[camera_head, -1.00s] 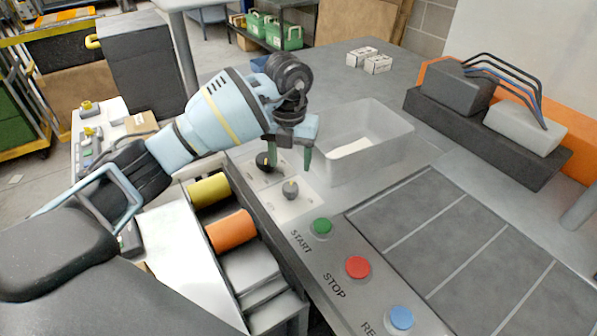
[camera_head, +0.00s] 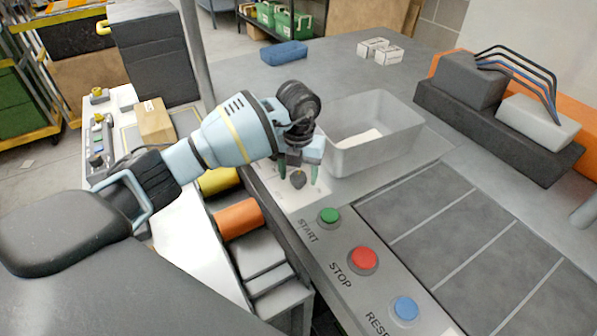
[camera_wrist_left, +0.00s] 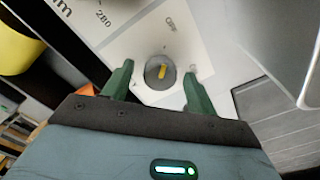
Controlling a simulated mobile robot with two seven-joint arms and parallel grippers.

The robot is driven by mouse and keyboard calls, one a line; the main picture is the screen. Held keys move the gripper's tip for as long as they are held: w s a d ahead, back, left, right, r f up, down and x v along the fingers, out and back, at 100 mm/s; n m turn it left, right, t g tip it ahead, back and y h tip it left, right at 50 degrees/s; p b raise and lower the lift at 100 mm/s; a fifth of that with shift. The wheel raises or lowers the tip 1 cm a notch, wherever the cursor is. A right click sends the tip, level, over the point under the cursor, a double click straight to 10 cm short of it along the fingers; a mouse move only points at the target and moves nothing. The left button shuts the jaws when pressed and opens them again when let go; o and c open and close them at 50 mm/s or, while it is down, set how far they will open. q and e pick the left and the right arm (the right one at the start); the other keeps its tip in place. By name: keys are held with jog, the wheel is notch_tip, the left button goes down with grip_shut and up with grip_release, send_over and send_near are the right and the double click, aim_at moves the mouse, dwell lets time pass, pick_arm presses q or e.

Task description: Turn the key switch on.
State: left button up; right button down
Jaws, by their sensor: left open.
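The key switch (camera_head: 298,180) is a round grey knob on a white plate on the console, near the green START button. My left gripper (camera_head: 298,172) is open over the switch. In the left wrist view its green fingers (camera_wrist_left: 158,73) stand on either side of the knob, with gaps visible. I cannot tell how deep the tips are. My right gripper is not in view.
The green START (camera_head: 329,216), red STOP (camera_head: 363,259) and blue (camera_head: 405,309) buttons line the console edge. A grey open bin (camera_head: 375,155) stands close to the right of my gripper. Yellow and orange rolls (camera_head: 238,218) lie to the left, below the console.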

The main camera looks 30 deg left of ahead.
pick_arm(q)
jog(key=c, duration=1)
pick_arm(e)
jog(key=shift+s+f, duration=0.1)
